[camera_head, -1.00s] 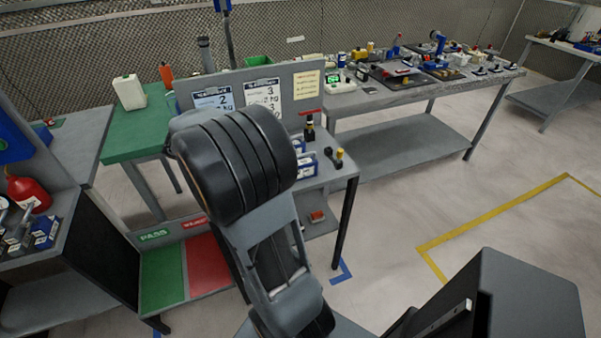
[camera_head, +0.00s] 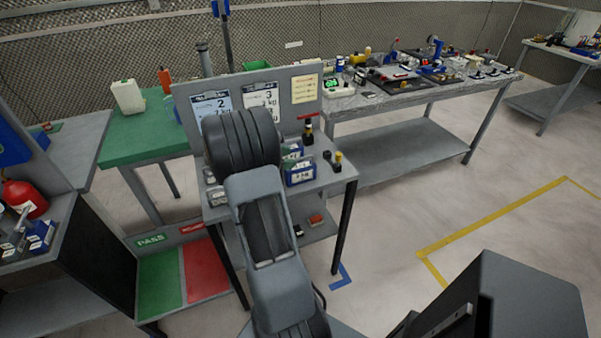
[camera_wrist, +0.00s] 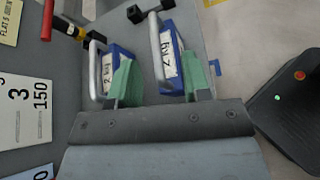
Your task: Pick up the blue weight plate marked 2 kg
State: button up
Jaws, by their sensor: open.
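Two blue blocks with white labels and metal handles stand side by side on the grey table. In the wrist view, the left blue weight (camera_wrist: 116,70) reads 2 kg.
An upright board (camera_head: 292,92) with paper sheets stands behind the weights. A black-and-yellow tool (camera_head: 308,131) and a dark object with a yellow end (camera_head: 336,160) stand close by. A cluttered bench (camera_head: 400,85) is at the right. The floor at front right is clear.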

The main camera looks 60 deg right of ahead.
aim_at(299, 159)
jog(key=shift+w+p+x, duration=0.2)
jog(key=shift+p+x, duration=0.15)
jog(key=shift+x, duration=2.25)
jog(key=shift+d, duration=0.1)
jog(key=shift+c, duration=0.2)
grip_shut()
jog(key=shift+f, duration=0.1)
jog(key=shift+r, duration=0.2)
